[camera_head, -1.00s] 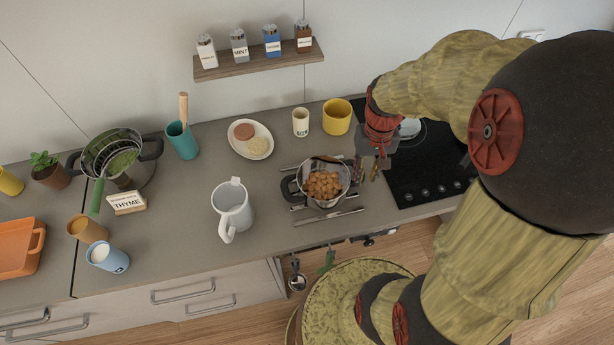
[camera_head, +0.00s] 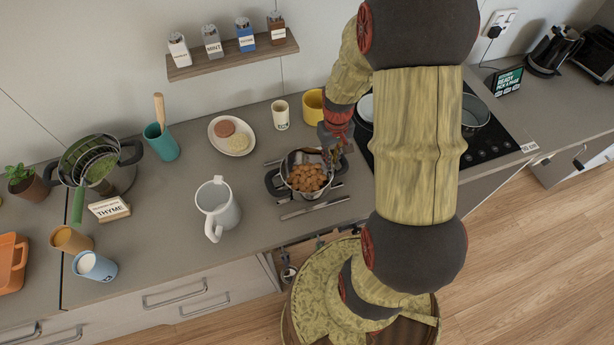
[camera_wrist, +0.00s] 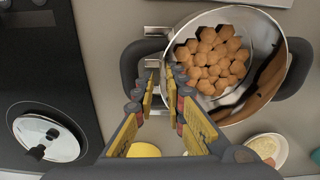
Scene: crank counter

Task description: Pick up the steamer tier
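The steamer tier, which I take to be the shiny round metal vessel (camera_head: 299,157) with two dark handles, holds several brown pieces (camera_head: 307,178). It stands on the counter at the middle of the head view. In the wrist view its bright wall (camera_wrist: 262,20) and contents fill the upper right. My gripper (camera_head: 334,154) is at the vessel's right side in the head view. In the wrist view my gripper (camera_wrist: 165,72) has its two fingers apart, over the near handle (camera_wrist: 131,62) and beside the rim. I see nothing clearly clamped; contact with the handle cannot be told.

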